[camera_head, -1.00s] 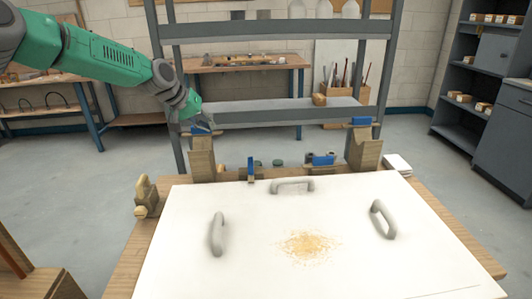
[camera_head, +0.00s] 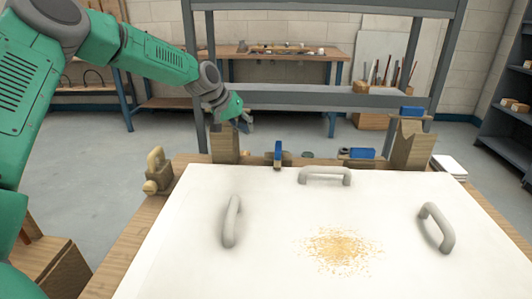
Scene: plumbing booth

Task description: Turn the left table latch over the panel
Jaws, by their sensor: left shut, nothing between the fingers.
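The white panel (camera_head: 190,265) lies flat on the wooden table, with grey handles on its left, back and right and a patch of yellowish crumbs in the middle. The left table latch (camera_head: 158,172), a tan piece with a rounded knob at its foot, stands upright at the table's left edge, beside the panel's back left corner. It does not lie over the panel. My left gripper (camera_head: 246,124) is shut and empty, beyond the panel's back edge and above the left wooden block, apart from the latch. My right gripper is not in view.
Wooden blocks (camera_head: 225,145) and (camera_head: 412,144) stand behind the panel, with a blue clamp (camera_head: 278,154) and a blue tool (camera_head: 357,153) between them. A grey metal frame (camera_head: 300,97) rises behind. The space above the panel is clear.

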